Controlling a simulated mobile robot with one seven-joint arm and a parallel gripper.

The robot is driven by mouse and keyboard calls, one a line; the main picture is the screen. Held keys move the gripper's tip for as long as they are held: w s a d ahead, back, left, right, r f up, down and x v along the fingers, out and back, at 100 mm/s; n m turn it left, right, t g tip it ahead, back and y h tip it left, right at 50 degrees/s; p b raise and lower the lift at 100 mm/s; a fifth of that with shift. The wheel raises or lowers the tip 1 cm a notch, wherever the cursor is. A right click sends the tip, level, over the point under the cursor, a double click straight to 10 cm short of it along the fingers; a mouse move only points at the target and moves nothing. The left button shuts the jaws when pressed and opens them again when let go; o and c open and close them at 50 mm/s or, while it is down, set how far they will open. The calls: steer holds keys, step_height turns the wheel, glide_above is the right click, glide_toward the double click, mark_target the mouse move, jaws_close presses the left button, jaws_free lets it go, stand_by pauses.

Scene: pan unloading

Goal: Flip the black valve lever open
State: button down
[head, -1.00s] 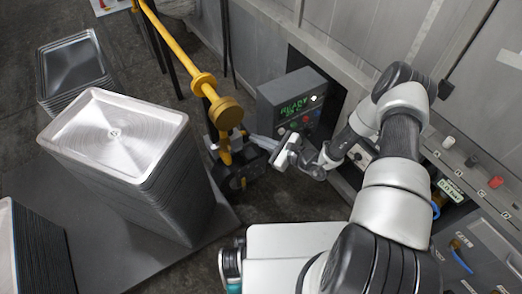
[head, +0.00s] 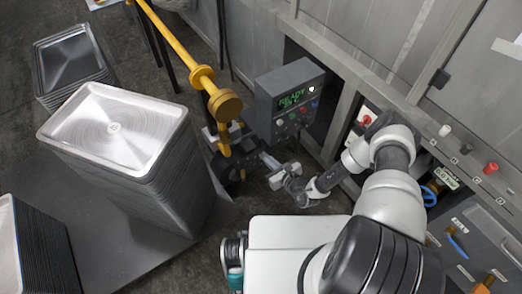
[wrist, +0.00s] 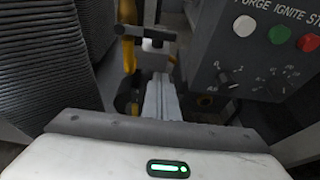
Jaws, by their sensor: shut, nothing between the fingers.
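The yellow gas pipe (head: 202,80) runs down to a valve beside the control box. In the head view the lever is too small and crowded to make out clearly. My gripper (head: 267,160) is right of the pipe's lower end and below the control box. Its fingers are shut and empty. In the wrist view, the shut fingertips (wrist: 160,78) point toward the lever, appearing below it in the picture, with no visible contact.
The control box (head: 290,98) reads READY; its knobs and buttons show close at right in the wrist view (wrist: 258,60). A tall stack of metal trays (head: 115,130) stands left of the pipe. More trays (head: 70,60) stand behind it. The cabinet wall is at right.

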mark_target(242, 139)
steer(key=b+x, duration=0.3)
steer(key=x, duration=0.6)
steer(key=shift+r, duration=1.95)
